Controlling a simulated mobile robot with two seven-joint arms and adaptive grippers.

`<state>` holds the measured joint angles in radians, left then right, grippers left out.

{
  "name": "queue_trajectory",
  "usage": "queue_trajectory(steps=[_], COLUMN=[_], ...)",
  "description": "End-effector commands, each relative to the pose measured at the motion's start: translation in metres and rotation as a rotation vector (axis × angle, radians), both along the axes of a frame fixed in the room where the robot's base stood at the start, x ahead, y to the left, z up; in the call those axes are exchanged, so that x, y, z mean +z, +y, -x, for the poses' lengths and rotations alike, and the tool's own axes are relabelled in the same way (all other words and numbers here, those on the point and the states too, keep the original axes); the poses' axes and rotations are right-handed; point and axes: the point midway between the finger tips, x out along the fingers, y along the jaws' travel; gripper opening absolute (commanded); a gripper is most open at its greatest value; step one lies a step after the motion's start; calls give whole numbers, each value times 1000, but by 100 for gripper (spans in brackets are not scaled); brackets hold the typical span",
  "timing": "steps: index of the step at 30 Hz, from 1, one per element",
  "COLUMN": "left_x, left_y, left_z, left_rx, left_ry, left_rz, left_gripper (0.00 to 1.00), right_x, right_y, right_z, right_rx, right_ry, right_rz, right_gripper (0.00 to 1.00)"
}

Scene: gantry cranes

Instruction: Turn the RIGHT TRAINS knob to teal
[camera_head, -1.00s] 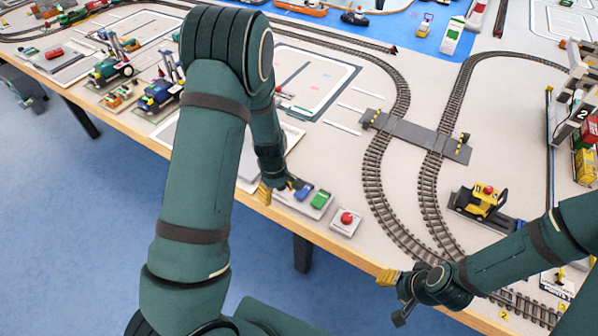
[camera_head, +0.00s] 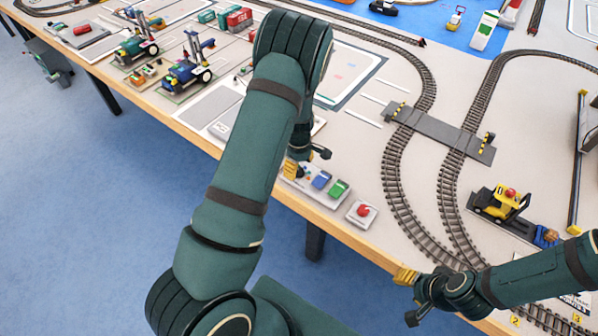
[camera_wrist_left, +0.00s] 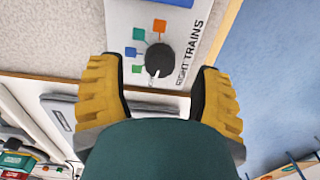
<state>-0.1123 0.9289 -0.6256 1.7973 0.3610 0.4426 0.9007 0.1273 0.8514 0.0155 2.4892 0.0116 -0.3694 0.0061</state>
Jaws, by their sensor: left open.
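The RIGHT TRAINS knob (camera_wrist_left: 159,60) is round and dark, on a light panel (camera_wrist_left: 188,12) in the left wrist view. Orange, blue and green-teal squares lie around its left side and beyond it. The knob's white mark points down, slightly left. My left gripper (camera_wrist_left: 160,80) is open, a yellow-padded finger on each side of the knob's near side, with nothing between them. In the head view my left gripper (camera_head: 305,164) hangs over the table's front edge, hiding the knob. My right gripper (camera_head: 409,296) is empty at the edge, apparently open.
Blue (camera_head: 321,180) and green (camera_head: 340,190) buttons and a red button (camera_head: 363,210) on its own plate lie right of my left gripper. Train tracks (camera_head: 398,180) run further right. Toy vehicles (camera_head: 188,72) stand to the left.

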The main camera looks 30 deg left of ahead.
Motion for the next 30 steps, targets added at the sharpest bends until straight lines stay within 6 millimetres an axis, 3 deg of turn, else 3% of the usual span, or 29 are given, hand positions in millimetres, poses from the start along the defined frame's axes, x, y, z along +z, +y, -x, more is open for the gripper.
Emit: queue_trajectory(steps=[6, 17, 23, 30], left_x=[-22, -26, -25, -25], left_y=[0, 0, 0, 0], left_z=[0, 0, 0, 0], left_rx=[1, -1, -1, -7], left_ry=[1, -1, 0, 0], left_rz=[0, -1, 0, 0], left_gripper=[65, 65, 0, 0], right_x=[-3, -4, -4, -4], right_y=[0, 0, 0, 0], right_z=[1, 1, 1, 1], right_rx=[2, 2, 2, 2], right_ry=[2, 2, 2, 2], right_rz=[0, 0, 0, 0], right_gripper=[47, 47, 47, 47])
